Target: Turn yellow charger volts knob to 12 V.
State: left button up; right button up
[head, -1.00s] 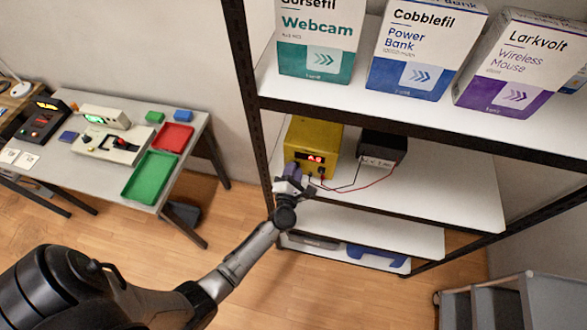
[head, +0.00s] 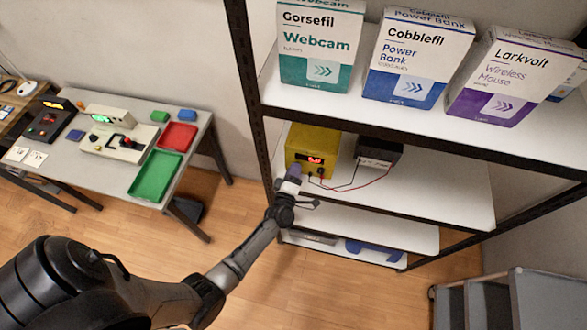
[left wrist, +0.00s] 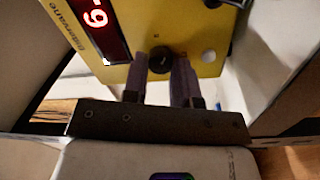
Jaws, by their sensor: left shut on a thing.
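The yellow charger (head: 312,142) stands on the middle shelf, its front with a lit red display facing me. In the left wrist view its yellow front (left wrist: 205,25) fills the top, with part of the red display (left wrist: 97,20) at the upper left. The black knob (left wrist: 159,57) sits between the two fingers of my left gripper (left wrist: 160,72), which is shut on it. In the head view the left gripper (head: 293,177) is at the charger's lower left front and hides the knob. I cannot read the knob's setting. My right gripper is not in view.
A black battery (head: 380,150) stands right of the charger, with red and black leads between them. The upper shelf (head: 420,122) carries boxes above. A dark rack post (head: 250,90) is close on the left. A side table (head: 110,180) with trays stands further left.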

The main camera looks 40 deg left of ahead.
pick_arm(q)
jog(key=m+p, duration=0.2)
jog(key=m, duration=0.4)
jog(key=shift+r+m+h+p, duration=0.15)
jog(key=shift+m+h+p, duration=0.15)
jog(key=shift+m+p, duration=0.1)
jog(key=m+p, duration=0.1)
jog(key=m, duration=0.3)
jog(key=shift+m, duration=0.7)
jog(key=o, duration=0.9)
jog(key=shift+p, duration=0.3)
jog(key=shift+o, duration=0.2)
jog(key=shift+s+d+p, duration=0.25)
jog(key=shift+s+p, duration=0.05)
jog(key=shift+s, duration=0.1)
jog(key=p+v, duration=0.4)
jog(key=v, duration=0.8)
jog(key=shift+s+d+r, duration=0.2)
jog(key=shift+s, duration=0.2)
